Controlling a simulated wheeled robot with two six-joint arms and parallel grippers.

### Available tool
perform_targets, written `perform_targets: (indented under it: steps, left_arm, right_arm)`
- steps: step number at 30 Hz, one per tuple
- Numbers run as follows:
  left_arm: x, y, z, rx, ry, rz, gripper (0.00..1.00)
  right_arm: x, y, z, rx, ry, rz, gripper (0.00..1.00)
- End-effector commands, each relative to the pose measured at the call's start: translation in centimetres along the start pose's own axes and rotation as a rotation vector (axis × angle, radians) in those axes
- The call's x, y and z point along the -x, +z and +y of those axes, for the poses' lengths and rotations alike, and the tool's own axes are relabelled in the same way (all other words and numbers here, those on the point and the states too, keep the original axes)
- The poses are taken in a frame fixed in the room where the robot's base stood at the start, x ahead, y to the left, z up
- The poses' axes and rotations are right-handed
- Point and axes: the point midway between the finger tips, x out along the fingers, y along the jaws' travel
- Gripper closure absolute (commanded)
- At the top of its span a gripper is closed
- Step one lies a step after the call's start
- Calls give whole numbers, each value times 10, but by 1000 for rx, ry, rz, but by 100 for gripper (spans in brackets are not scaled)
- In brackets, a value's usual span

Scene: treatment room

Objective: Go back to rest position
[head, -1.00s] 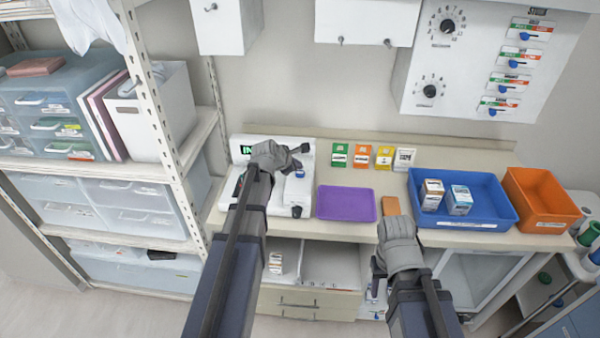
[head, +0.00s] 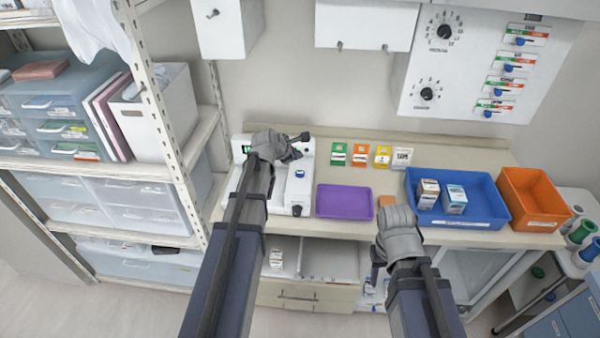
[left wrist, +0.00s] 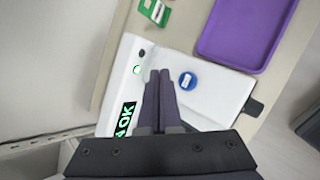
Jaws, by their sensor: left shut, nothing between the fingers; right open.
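My left gripper (head: 300,143) is over the white device (head: 300,190) on the counter, shut and empty. In the left wrist view its fingers (left wrist: 160,78) are together above the device (left wrist: 205,95), close to a round blue button (left wrist: 187,81). A green "OK" display (left wrist: 124,118) shows on the device there. My right gripper (head: 382,262) hangs at the counter's front edge, below the orange pad; its fingers are largely hidden by its own body. It is open, with nothing seen in it.
A purple tray (head: 344,203) lies between the device and my right gripper. A blue bin (head: 480,219) with two small boxes and an orange bin (head: 531,205) stand at the right. Several colored cards stand at the back. A shelf post (head: 165,130) rises at the left.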

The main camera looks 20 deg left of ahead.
Motion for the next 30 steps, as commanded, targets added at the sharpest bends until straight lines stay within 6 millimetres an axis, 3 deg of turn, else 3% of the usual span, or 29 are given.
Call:
perform_targets:
  steps: [11, 14, 17, 22, 27, 30]
  left_arm:
    - [0, 1, -2, -6, -3, 0, 100]
    - [0, 9, -23, -100, -42, 6, 100]
    - [1, 24, -72, -345, -138, 15, 100]
    - [19, 43, -184, -963, -386, -7, 100]
    - [53, 41, -277, -1567, -642, -101, 100]
    - [76, 33, -316, -1860, -780, -178, 100]
  right_arm:
    - [0, 0, 0, 2, 0, 0, 50]
    - [-2, 0, 0, 2, 0, 0, 50]
    - [-6, 0, -1, 2, 0, 0, 50]
    - [-14, -1, -1, 1, 0, 0, 50]
    - [-22, -1, -2, 1, 0, 0, 50]
    - [-25, -2, -2, 1, 0, 0, 50]
